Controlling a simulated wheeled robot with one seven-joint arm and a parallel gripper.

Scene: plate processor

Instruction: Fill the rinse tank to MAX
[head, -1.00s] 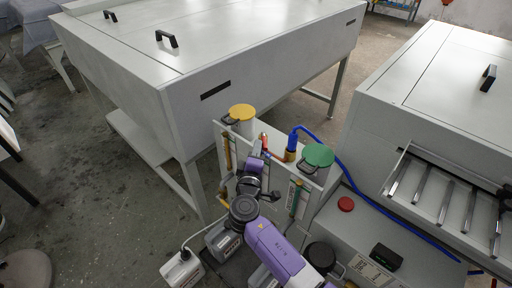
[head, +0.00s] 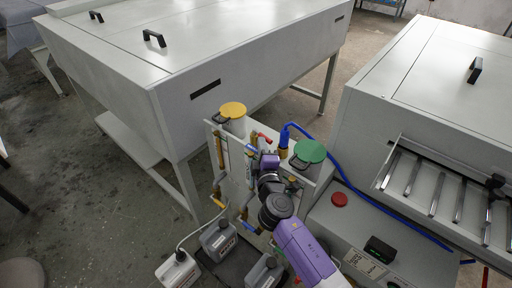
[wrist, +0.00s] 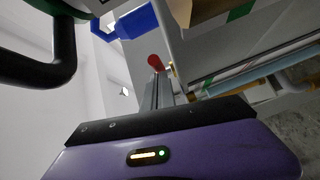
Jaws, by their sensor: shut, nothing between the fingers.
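Two tanks stand side by side, one with a yellow lid (head: 232,110) and one with a green lid (head: 310,151). Which is the rinse tank cannot be read. A red valve handle (head: 264,137) sits between them, beside a blue hose fitting (head: 284,136). A sight tube (head: 220,150) runs down the yellow-lid tank's front. My gripper (head: 268,158) is shut and empty, close below the red handle. In the wrist view the red handle (wrist: 156,62) shows just beyond my closed fingers (wrist: 160,90); contact cannot be told. The water level and MAX mark are not readable.
Grey jugs (head: 218,240) stand on the floor below the tanks. A blue hose (head: 350,188) runs right past a red button (head: 339,199) on a grey cabinet. Large white machines flank the tanks. A dark handle (wrist: 50,55) is close at upper left in the wrist view.

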